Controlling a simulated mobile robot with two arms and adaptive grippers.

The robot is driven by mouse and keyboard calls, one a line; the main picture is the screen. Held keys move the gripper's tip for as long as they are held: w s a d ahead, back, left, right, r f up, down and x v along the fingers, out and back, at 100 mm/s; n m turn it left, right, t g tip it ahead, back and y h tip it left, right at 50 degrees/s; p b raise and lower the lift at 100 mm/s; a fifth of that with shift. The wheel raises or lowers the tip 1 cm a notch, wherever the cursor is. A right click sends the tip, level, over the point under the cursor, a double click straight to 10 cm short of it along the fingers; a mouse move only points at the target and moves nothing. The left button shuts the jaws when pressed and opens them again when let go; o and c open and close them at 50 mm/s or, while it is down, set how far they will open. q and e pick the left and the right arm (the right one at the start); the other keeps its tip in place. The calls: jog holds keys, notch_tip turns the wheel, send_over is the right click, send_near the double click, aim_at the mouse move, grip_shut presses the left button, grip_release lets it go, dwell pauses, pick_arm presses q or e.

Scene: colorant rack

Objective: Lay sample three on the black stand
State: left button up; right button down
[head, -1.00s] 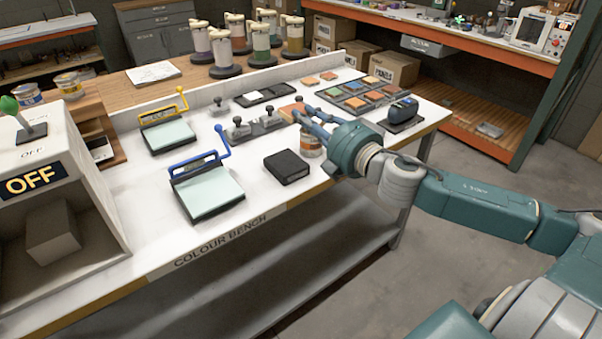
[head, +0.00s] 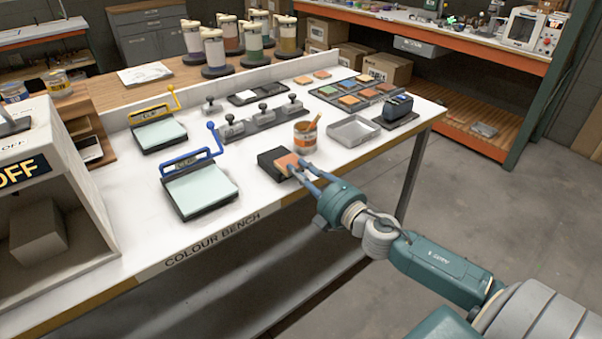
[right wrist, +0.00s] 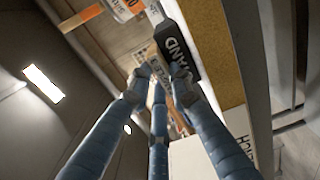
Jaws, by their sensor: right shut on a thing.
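The black stand (head: 269,161) is a dark block near the front edge of the white bench. It also shows in the wrist view, with white lettering on its side (right wrist: 178,45). My right gripper (head: 298,167) is shut on an orange tile (head: 287,163), taken to be sample three. The tile is at the right part of the stand, over its top; I cannot tell whether it touches. In the wrist view the fingers (right wrist: 157,80) close around the tile's edge beside the stand, and the fingers partly hide it. My left gripper is not in view.
A blue-handled board (head: 200,191) lies left of the stand. A row of grey knobbed weights (head: 262,122) and a tile palette (head: 350,95) are farther back.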

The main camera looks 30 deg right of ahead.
jog(key=shift+r, duration=0.1)
jog(key=c, duration=1.6)
grip_release()
